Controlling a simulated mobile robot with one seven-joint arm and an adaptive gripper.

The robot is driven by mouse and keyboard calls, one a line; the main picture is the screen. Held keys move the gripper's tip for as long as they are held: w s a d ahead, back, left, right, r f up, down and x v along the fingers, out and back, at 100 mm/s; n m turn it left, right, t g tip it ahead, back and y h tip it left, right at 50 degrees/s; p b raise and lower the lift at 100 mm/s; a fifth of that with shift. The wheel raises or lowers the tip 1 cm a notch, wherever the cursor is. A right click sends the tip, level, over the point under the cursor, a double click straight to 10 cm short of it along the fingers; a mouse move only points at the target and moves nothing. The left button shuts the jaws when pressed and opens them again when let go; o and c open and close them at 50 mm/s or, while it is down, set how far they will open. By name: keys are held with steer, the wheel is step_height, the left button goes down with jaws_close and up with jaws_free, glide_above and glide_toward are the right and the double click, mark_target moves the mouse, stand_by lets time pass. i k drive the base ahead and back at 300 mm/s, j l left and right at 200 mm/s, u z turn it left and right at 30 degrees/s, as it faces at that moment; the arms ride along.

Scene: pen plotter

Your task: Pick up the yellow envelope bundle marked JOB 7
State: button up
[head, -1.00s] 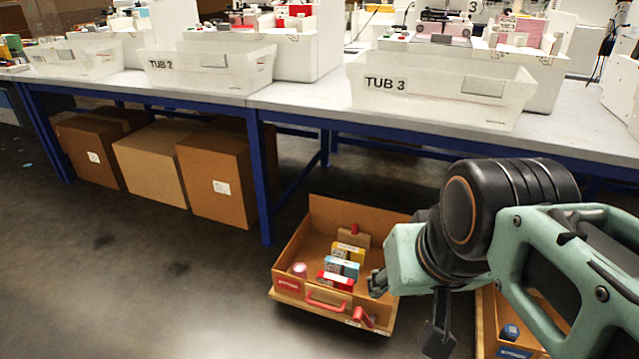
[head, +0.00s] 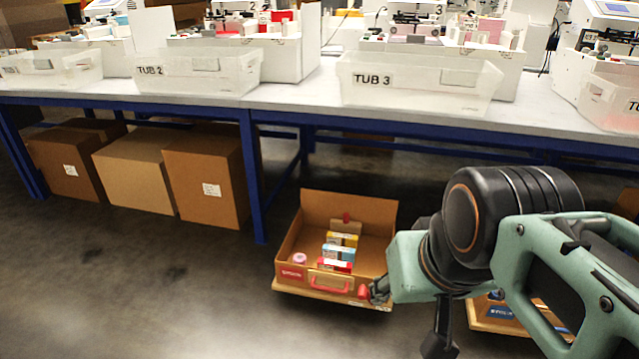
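A yellow pack (head: 341,239) stands in a row of small packs inside an open brown box on the floor. I cannot read a JOB 7 mark on it, so I cannot tell whether it is the named bundle. A blue and white pack is in front of it, then a red one; a tan one is behind. My arm reaches in from the right. Dark parts of my gripper (head: 380,290) show by the box's front right corner, apart from the yellow pack. The rest is hidden by my arm, and its opening is unclear.
The brown box (head: 384,225) has a red front handle and a pink roll inside. Another stock box (head: 494,312) is partly behind my arm. A blue-framed bench with white tubs, including TUB 3 (head: 420,92), stands above. Cartons (head: 205,180) fill its left underside. The left floor is clear.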

mark_target(337, 238)
steer(key=i+j, duration=0.1)
steer(key=i, duration=0.65)
steer(key=i+l+u, duration=0.1)
steer(key=k+l+u, duration=0.2)
steer(key=l, duration=0.2)
steer(key=k+l+u, duration=0.15)
steer(key=k+l, duration=0.15)
